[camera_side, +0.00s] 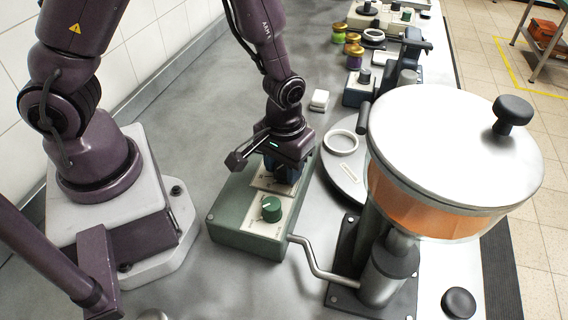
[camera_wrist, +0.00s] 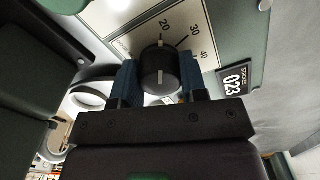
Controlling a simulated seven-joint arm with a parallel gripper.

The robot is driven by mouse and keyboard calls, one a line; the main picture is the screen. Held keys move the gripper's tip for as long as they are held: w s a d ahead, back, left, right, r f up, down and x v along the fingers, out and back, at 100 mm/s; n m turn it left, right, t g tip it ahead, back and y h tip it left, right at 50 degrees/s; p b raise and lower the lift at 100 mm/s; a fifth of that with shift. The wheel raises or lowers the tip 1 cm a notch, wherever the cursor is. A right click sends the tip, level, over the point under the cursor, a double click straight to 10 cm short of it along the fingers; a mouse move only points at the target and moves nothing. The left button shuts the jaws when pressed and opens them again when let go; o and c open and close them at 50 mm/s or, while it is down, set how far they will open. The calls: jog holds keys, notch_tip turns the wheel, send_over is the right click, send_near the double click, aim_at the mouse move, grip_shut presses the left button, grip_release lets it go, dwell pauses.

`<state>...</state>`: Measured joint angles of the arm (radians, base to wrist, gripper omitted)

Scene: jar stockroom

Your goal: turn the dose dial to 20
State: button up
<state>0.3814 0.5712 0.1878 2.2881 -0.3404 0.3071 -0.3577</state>
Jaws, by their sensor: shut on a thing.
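The dose dial (camera_wrist: 159,74) is a round black knob on a pale printed plate (camera_wrist: 135,30) with the numbers 20, 30 and 40 in view. Its white mark points up in the wrist view, roughly at the 20. My gripper (camera_wrist: 160,82) is shut on the dial, with one blue finger on each side of it. In the side view my gripper (camera_side: 283,174) reaches down onto the far part of the green control box (camera_side: 232,222). There the gripper hides the dial.
A green knob (camera_side: 271,208) sits on the near part of the box. A black counter (camera_wrist: 236,80) reads 023. A large lidded hopper (camera_side: 440,205) with orange contents stands close on the right.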

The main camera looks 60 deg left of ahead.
jog(key=o, duration=0.9)
notch_tip(320, 180, up, 13)
jog(key=s+a+r+m+t, duration=0.1)
jog(key=s+a+r+t, duration=0.1)
jog(key=s+r, duration=0.1)
jog(key=s+a+r+m+t, duration=0.1)
jog(key=s+a+r+m, duration=0.1)
jog(key=r, duration=0.4)
jog(key=s+a+r+m+t, duration=0.2)
jog(key=s+r, duration=0.2)
jog(key=r, duration=0.1)
jog(key=shift+s+r+t, duration=0.1)
jog(key=shift+s+t, duration=0.05)
jog(key=shift+t, duration=0.15)
